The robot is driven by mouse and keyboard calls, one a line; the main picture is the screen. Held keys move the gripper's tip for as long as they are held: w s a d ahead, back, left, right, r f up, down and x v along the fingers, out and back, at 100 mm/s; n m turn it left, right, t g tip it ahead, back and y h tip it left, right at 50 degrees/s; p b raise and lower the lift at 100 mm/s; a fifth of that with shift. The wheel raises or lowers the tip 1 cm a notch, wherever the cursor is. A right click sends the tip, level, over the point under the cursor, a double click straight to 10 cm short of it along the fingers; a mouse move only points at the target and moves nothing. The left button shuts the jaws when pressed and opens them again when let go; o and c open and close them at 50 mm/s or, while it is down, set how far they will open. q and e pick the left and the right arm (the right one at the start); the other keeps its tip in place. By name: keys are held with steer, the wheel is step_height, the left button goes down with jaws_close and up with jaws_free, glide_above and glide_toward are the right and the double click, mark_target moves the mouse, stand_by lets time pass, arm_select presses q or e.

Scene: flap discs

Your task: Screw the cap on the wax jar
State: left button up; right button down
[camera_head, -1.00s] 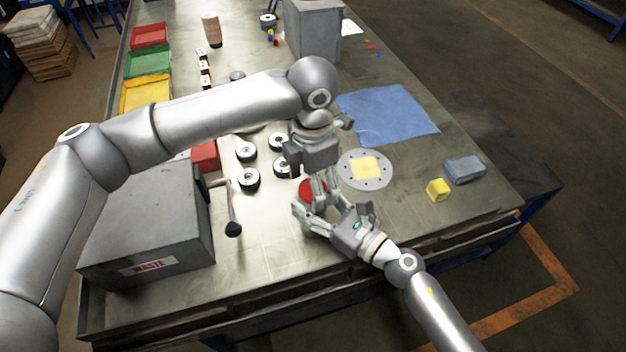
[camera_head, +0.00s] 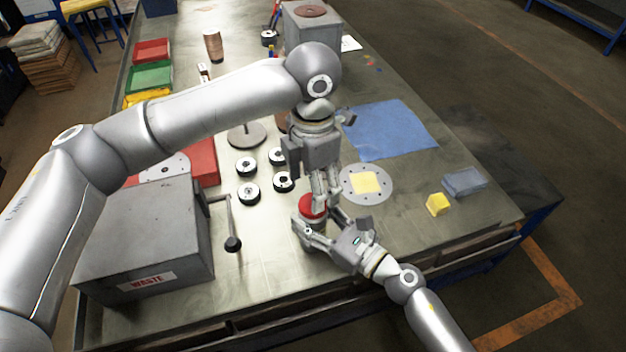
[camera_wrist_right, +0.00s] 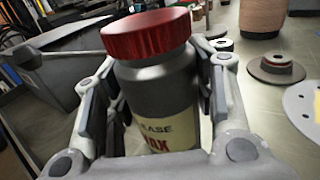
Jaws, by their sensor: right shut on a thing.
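The wax jar (camera_wrist_right: 155,92) is a grey bottle with a cream and red label, standing upright in the right wrist view. The red cap (camera_wrist_right: 146,36) sits on its mouth and looks level; it also shows in the head view (camera_head: 311,205). How tight it is, I cannot tell. My right gripper (camera_head: 316,228) is shut around the jar's body, a finger on each side. My left gripper (camera_head: 326,198) points down just behind and right of the cap in the head view. Its fingers overlap there, so their opening is unclear. It does not show in the right wrist view.
Several black-and-white discs (camera_head: 248,193) lie left of the jar. The grey waste box (camera_head: 145,235) stands farther left. A round plate with a yellow square (camera_head: 366,183), a blue cloth (camera_head: 388,129) and a yellow block (camera_head: 438,204) lie to the right. The front-centre bench top is clear.

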arm_select(q)
steer(key=n, duration=0.5)
steer(key=shift+r, duration=0.2)
steer(key=n, duration=0.6)
steer(key=shift+r, duration=0.25)
steer(key=n, duration=0.4)
steer(key=shift+r+n, duration=0.15)
steer(key=shift+n, duration=0.25)
steer(key=n, duration=0.5)
steer(key=shift+r+n, duration=0.25)
steer(key=shift+n, duration=0.15)
steer(key=n, duration=0.4)
steer(key=shift+r, duration=0.15)
steer(key=n, duration=0.6)
steer(key=shift+r, duration=0.2)
steer(key=n, duration=0.6)
steer(key=shift+r, duration=0.25)
steer(key=n, duration=0.5)
steer(key=shift+r, duration=0.15)
